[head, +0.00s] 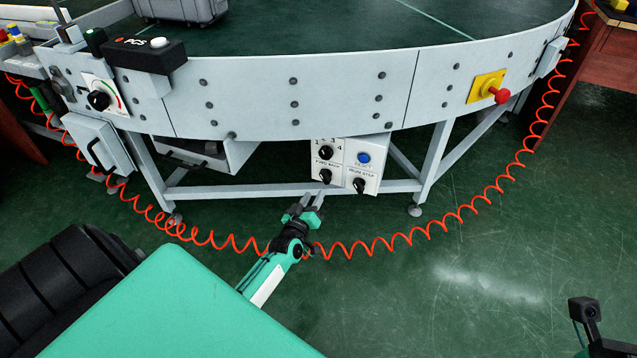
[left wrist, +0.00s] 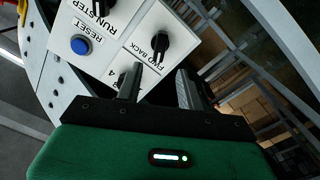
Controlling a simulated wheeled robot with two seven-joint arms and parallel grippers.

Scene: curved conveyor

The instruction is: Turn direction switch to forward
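The direction switch (head: 325,176) is a black knob at the lower left of a white control panel (head: 341,170) under the conveyor edge. In the left wrist view, the direction switch (left wrist: 156,42) stands beside its FWD BACK label, seen tilted. Its exact setting is hard to read. My left gripper (head: 311,199) is below and in front of the panel, open and empty. In the left wrist view its fingers (left wrist: 160,86) are spread, with the switch beyond their tips and apart from them. The right arm shows only in part at the bottom right; its fingers are not clear.
The panel also has a blue RESET button (head: 363,158), a RUN STEP knob (head: 360,186) and a numbered knob (head: 325,153). A red coiled cable (head: 385,243) hangs across the front near my left gripper. A red emergency button (head: 501,96) sits on the conveyor side.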

